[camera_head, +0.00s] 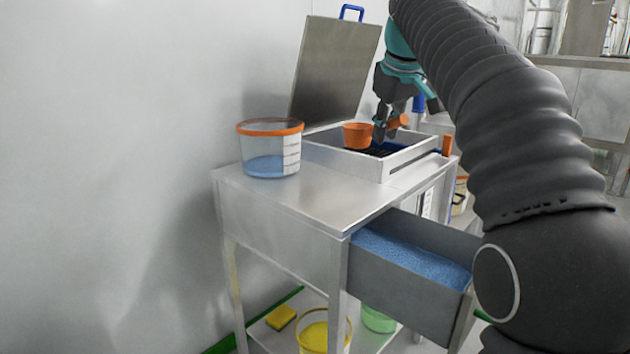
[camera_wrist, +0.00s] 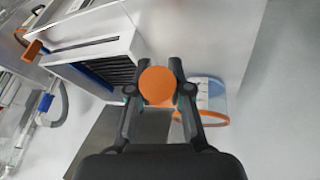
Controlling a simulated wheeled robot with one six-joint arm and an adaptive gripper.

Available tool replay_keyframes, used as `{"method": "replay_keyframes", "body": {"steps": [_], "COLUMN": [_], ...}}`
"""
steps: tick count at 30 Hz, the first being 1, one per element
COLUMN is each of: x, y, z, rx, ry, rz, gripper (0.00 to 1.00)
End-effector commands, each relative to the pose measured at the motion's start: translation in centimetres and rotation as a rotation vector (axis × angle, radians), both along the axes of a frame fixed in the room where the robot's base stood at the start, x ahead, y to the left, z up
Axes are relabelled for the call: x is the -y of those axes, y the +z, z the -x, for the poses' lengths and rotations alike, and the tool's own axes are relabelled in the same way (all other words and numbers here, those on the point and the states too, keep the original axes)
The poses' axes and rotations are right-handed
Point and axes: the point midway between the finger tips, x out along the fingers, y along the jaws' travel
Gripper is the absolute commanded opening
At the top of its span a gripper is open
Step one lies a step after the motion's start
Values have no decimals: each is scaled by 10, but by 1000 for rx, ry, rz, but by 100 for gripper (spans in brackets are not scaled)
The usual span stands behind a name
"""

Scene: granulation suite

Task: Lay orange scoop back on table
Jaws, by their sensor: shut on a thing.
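The orange scoop (camera_head: 357,135) is held by my gripper (camera_head: 387,132) above the open white box on the metal table (camera_head: 290,205). In the head view its cup is to the left of the fingers, and an orange part shows to their right. In the wrist view the scoop (camera_wrist: 157,86) is a round orange shape between the fingertips of my gripper (camera_wrist: 155,92). The fingers are shut on it. The part inside the grip is hidden by the fingers.
The white box (camera_head: 340,160) has a dark slatted inside and a raised metal lid (camera_head: 335,70). A clear tub (camera_head: 270,150) with an orange rim and blue contents stands at the table's left. An open drawer (camera_head: 410,290) of blue granules juts out at the front. The front tabletop is clear.

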Motion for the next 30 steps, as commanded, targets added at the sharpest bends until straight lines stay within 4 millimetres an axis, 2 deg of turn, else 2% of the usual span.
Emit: {"method": "replay_keyframes", "body": {"steps": [1,9,15,20,27,30], "x": [-11,-62,-91,-99,-99,-99], "y": [-9,-40,-57,-63,-94,-101], "z": [-1,-8,-13,-14,-13,-14], "rx": [-1,-1,-1,-1,-1,1], "ry": [5,2,-1,-3,-4,-4], "rz": [1,1,0,0,0,0], "gripper": [0,0,0,0,0,0]}}
